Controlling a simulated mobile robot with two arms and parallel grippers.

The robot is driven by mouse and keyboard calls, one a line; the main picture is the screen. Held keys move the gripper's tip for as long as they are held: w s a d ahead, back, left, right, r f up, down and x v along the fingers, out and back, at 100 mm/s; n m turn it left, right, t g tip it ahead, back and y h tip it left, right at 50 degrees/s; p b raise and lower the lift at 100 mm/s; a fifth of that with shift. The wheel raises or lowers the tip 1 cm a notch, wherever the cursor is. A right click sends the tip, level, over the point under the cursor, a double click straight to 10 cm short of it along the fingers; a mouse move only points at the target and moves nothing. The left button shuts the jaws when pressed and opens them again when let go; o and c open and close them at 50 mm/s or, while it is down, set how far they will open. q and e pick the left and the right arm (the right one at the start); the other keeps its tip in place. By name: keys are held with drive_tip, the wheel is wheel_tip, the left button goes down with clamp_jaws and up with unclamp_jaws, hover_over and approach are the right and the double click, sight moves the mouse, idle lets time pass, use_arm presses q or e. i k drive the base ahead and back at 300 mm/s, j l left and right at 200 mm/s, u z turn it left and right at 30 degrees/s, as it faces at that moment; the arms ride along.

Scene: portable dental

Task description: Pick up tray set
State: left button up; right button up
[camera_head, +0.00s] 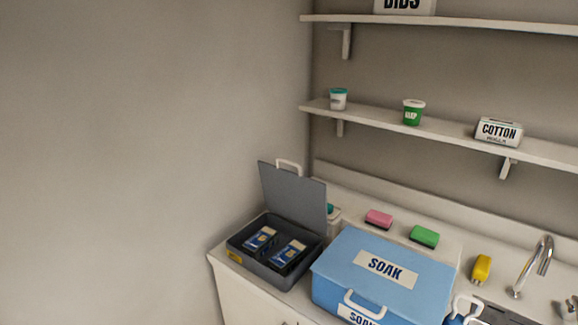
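Nothing in view is plainly labelled as a tray set. A dark grey case (262,270) stands on the counter's left end with its lid (292,198) raised. Two packs with blue and white labels, a left one (261,238) and a right one (289,253), lie inside it, side by side and apart. A yellow label is on the case's front. A closed blue box (335,280) marked SOAK stands right of the case. Neither of my grippers is in view.
The counter (243,296) holds a pink sponge (379,218), a green sponge (424,236), a yellow item (481,268) and a tap (530,268) by a sink. Wall shelves above hold a white tub (338,100), a green tub (413,113) and a COTTON box (498,132). A wall closes the left side.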

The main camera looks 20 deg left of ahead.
sight(288, 258)
drive_tip(key=k+l+u, duration=0.65)
drive_tip(key=u, duration=0.2)
